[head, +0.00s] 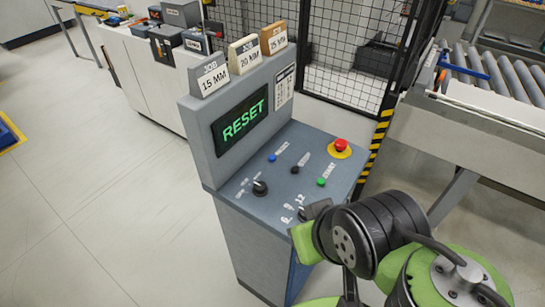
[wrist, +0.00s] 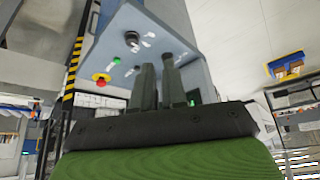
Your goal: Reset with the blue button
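The blue button (head: 272,158) sits on the console's sloped panel (head: 240,200), near the foot of the screen (head: 240,122), which reads RESET in green. I cannot make it out in the wrist view, where my fingers cover part of the panel. My gripper shows in the wrist view (wrist: 159,66) with its two dark fingers close together and nothing seen held. They point toward the panel; I cannot tell how far off they are.
The panel also bears a black button (head: 295,170), a green button (head: 320,182), a red emergency stop (head: 341,146) on yellow, and dark knobs (head: 260,187). Job blocks (head: 243,55) stand on top. A mesh fence (head: 345,60) and roller conveyor (head: 495,80) are behind and right.

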